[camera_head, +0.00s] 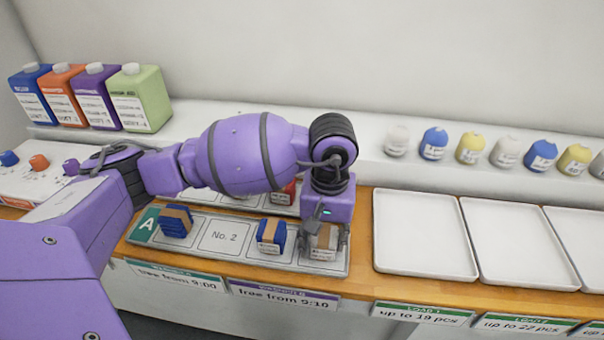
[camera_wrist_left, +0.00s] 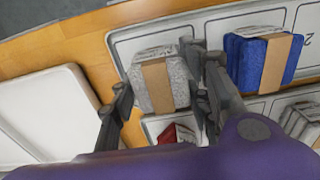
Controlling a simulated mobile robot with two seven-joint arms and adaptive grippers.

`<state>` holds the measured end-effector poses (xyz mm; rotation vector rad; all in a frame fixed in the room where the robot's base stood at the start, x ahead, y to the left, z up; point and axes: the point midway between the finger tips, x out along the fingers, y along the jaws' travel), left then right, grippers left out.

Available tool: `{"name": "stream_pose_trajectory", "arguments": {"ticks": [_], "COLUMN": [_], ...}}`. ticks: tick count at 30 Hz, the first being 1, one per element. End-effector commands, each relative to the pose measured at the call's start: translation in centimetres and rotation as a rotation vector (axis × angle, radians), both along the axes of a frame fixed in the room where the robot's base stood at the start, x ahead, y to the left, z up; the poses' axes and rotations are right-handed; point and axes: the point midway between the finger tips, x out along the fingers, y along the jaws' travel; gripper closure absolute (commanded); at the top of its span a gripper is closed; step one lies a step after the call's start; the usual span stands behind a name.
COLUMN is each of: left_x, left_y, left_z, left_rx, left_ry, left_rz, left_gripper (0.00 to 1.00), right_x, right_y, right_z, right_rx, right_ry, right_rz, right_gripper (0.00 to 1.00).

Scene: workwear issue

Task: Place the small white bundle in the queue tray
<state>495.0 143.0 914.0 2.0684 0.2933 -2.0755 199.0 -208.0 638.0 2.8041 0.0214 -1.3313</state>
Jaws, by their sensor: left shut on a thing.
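My left gripper (camera_head: 325,236) is shut on a small grey-white bundle (camera_head: 322,244) with a brown band, at the right end of a grey compartment tray (camera_head: 200,247) marked A. The bundle also shows between the fingers in the left wrist view (camera_wrist_left: 160,84). I cannot tell whether it touches the tray floor. In the same tray, a blue bundle (camera_head: 271,235) sits just left of it and another blue bundle (camera_head: 176,220) sits near the A plate. The compartment marked No. 2 between them is empty. My right gripper is not in view.
Behind it, partly hidden by my arm, is a second row with a red bundle (camera_head: 285,195). Empty white trays (camera_head: 425,235) (camera_head: 515,240) lie to the right. Large bottles (camera_head: 140,98) stand at the back left. Small jars (camera_head: 470,149) line the shelf.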

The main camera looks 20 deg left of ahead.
Motion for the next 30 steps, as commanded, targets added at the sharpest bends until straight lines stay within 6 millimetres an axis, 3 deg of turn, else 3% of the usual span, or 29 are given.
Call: {"name": "stream_pose_trajectory", "arguments": {"ticks": [11, 12, 16, 25, 30], "left_x": [0.1, 0.1, 0.2, 0.2, 0.3], "left_y": [-0.1, -0.1, -0.1, -0.1, -0.1], "left_z": [-0.4, -0.3, -0.2, -0.1, 1.4], "left_rx": [-0.001, -0.001, -0.002, -0.001, -0.002], "left_ry": [-0.004, -0.004, -0.006, -0.007, -0.010], "left_rz": [-0.001, -0.001, -0.001, -0.001, -0.002], "left_gripper": [0.83, 0.52, 0.37, 0.37, 0.37], "right_x": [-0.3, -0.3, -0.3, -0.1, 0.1], "right_y": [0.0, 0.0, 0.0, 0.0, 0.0], "right_z": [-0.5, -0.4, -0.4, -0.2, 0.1], "right_rx": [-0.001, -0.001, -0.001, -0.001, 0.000], "right_ry": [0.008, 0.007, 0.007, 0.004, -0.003], "right_rz": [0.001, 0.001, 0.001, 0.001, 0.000], "right_gripper": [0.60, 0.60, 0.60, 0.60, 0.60]}}
